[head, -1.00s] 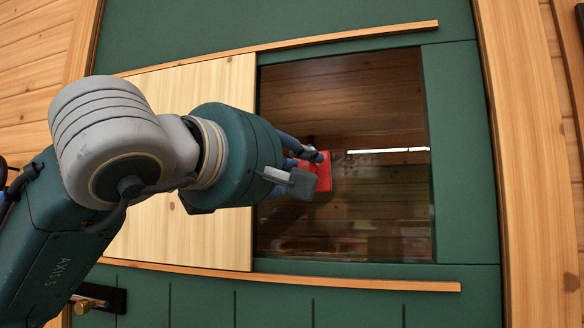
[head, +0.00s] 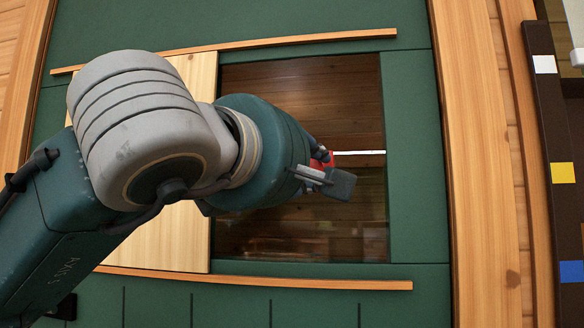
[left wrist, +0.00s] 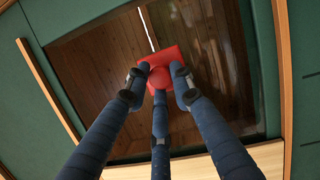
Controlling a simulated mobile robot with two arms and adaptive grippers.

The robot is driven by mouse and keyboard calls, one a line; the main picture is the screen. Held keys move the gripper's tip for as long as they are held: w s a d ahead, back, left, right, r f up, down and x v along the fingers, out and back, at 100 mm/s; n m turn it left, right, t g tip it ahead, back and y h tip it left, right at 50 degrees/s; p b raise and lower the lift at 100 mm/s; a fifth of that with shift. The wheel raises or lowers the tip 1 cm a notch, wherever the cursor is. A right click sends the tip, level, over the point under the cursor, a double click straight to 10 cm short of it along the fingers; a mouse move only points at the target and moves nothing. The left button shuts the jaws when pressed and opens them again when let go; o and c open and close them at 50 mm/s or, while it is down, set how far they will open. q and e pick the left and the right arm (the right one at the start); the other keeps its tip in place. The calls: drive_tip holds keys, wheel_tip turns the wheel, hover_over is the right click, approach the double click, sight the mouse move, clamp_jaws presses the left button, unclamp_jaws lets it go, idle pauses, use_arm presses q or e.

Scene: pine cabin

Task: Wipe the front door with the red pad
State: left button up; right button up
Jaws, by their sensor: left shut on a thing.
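The front door (head: 415,150) is green, with a dark glass pane (head: 300,100) and a pale wood panel (head: 205,75) beside it on the left. My left gripper (head: 327,168) is in front of the right half of the pane, shut on the red pad (head: 322,162). In the head view the gripper hides most of the pad. In the left wrist view the pad (left wrist: 168,52) lies flat toward the glass, with three blue fingers around its round red grip. I cannot tell whether the pad touches the glass. My right gripper is not in view.
Thin wood strips (head: 300,282) run across the door above and below the pane. A wood door frame (head: 470,150) stands at the right. Beyond it is a dark board (head: 552,130) with coloured squares. A dark fitting (head: 65,308) shows at lower left.

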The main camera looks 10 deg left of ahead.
use_arm(q)
drive_tip(key=shift+d, duration=2)
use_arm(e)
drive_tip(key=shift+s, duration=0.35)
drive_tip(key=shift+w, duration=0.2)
use_arm(q)
drive_tip(key=shift+s, duration=0.15)
drive_tip(key=shift+s+a+b, duration=0.15)
drive_tip(key=shift+s+b, duration=1.1)
drive_tip(key=shift+s, duration=1.65)
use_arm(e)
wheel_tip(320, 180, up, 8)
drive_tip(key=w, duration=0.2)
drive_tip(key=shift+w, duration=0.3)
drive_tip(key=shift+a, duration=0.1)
